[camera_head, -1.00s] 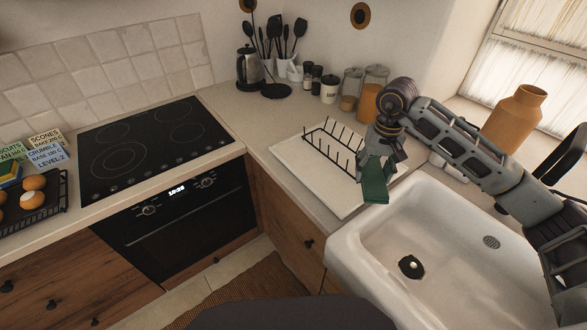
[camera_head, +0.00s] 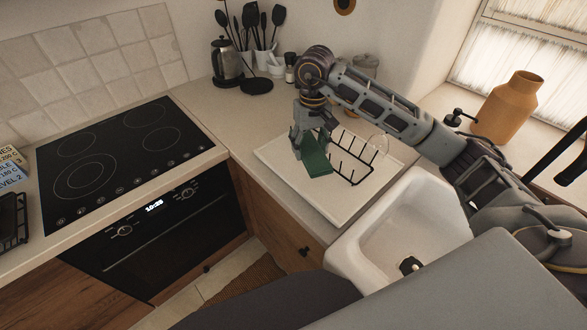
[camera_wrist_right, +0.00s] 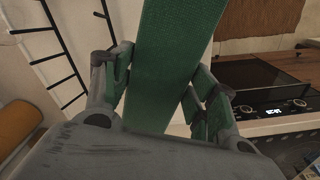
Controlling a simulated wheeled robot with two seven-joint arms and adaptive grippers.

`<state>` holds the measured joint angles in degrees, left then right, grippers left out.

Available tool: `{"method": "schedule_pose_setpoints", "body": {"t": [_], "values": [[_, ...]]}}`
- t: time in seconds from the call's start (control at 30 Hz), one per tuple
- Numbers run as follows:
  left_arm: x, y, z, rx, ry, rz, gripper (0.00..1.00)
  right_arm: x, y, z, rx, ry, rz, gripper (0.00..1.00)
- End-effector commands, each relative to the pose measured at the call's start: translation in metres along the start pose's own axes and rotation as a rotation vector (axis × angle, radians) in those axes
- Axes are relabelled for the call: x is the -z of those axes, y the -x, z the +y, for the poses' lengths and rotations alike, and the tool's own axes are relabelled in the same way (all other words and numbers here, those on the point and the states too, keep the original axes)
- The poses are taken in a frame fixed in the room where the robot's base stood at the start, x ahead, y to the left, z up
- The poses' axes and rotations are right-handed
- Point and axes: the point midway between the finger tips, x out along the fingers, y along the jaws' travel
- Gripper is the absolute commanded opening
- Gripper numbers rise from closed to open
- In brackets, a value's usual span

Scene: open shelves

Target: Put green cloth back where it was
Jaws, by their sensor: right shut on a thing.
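The green cloth (camera_head: 315,155) hangs from my right gripper (camera_head: 302,145), above the left part of the white draining tray (camera_head: 286,183). The right wrist view shows the cloth (camera_wrist_right: 168,65) as a flat, folded strip between the two fingers of my right gripper (camera_wrist_right: 160,95). The gripper is shut on it. In the head view I cannot tell whether the cloth's lower end touches the tray. My left gripper is not in view.
A black wire rack (camera_head: 355,160) stands on the tray, right of the cloth, with a clear glass (camera_head: 378,146) at its right side. The white sink (camera_head: 385,235) lies in front to the right. The hob (camera_head: 120,155) is at left. A kettle (camera_head: 226,62) stands behind.

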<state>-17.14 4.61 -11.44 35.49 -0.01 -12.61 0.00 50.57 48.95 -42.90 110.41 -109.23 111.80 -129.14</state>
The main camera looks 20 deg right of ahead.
Motion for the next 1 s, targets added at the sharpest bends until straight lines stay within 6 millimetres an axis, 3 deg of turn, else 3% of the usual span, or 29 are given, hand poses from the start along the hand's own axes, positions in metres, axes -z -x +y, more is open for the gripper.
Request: {"method": "schedule_pose_setpoints", "body": {"t": [0.23,0.63,1.0], "values": [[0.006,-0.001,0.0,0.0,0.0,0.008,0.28,-0.001,0.001,0.0,0.0,0.006,0.001,0.36],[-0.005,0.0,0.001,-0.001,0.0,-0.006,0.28,-0.001,-0.002,0.0,0.0,0.005,0.0,0.36],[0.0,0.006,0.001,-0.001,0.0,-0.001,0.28,-0.001,-0.037,0.0,0.0,0.005,-0.003,0.36]]}}
